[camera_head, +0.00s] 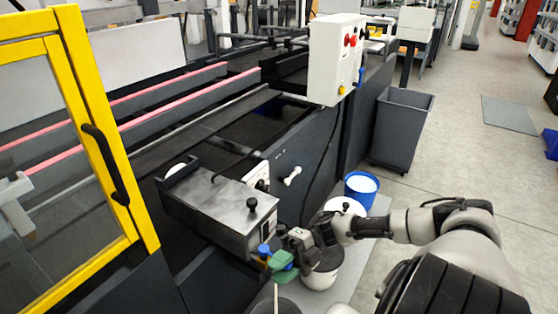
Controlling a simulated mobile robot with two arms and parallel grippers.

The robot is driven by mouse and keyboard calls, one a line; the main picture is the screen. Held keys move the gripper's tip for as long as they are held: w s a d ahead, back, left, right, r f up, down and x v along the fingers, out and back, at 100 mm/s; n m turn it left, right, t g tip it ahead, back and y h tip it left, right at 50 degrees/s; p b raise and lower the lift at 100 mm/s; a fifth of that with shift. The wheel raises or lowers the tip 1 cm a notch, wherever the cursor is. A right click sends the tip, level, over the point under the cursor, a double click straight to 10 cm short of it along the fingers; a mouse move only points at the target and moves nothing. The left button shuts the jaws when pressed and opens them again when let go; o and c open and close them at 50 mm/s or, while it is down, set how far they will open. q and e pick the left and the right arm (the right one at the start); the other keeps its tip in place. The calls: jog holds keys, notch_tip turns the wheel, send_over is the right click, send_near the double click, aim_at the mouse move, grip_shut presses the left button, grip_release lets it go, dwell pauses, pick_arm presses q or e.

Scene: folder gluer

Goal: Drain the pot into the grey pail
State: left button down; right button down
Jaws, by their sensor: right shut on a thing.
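The pot (217,205) is a metal box with a black-knobbed lid, mounted on the side of the machine. A blue part (263,250) sits at its lower front corner. My right gripper (289,251) is at that corner, shut on a green piece (282,265) beside the blue part; the exact contact is hard to see. A dark grey pail (276,306) stands below, cut off by the bottom edge, with a light stick in it. A pale pail (321,274) stands to its right, partly hidden by my right gripper. My left gripper is not in view.
A blue pail (361,190) with white contents stands behind my right arm. A tall grey bin (403,128) stands farther back. A white control box (336,58) juts from the machine. A yellow-framed door (98,130) is at left.

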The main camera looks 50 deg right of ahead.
jog(key=shift+s+f, duration=0.1)
jog(key=shift+f, duration=0.05)
jog(key=c, duration=0.9)
grip_release()
jog(key=shift+o, duration=0.2)
jog(key=shift+d, duration=0.1)
jog(key=d+b, duration=0.2)
jog(key=d, duration=0.8)
jog(key=shift+s+d, duration=0.15)
jog(key=shift+d, duration=0.2)
